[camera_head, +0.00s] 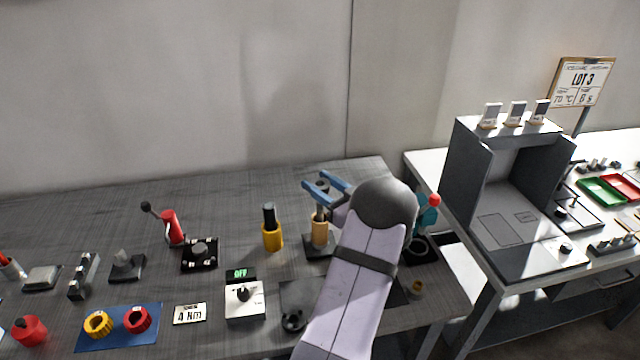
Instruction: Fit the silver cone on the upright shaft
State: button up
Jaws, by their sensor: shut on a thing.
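My gripper (326,187), with blue fingers, is above the back right part of the dark table. It is shut on a small grey piece (322,184), which I take for the silver cone; the fingers hide much of it and its shape is hard to tell. Directly below stands an upright tan shaft (319,231) on a dark square base (318,250). A narrower grey part shows between the shaft and the fingers. I cannot tell whether the held piece touches the shaft. My arm covers the area to the right.
A yellow holder (272,238) with a black top stands just left of the shaft. A switch box (244,300) is in front. A red lever (171,228) and a black fixture (199,254) are further left. A teal device (427,215) with a red ball is right.

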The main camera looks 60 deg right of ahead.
aim_at(322, 211)
jog(key=shift+f+b, duration=3.15)
jog(key=shift+f, duration=1.15)
jog(key=o, duration=1.4)
jog(key=shift+c, duration=0.2)
jog(key=shift+s, duration=0.15)
jog(key=shift+s+a+f, duration=0.1)
jog(key=shift+s, duration=0.1)
jog(key=b+v, duration=0.1)
jog(key=v, duration=0.5)
jog(key=shift+s+b, duration=0.35)
jog(key=shift+b, duration=0.05)
jog(key=shift+a, duration=0.1)
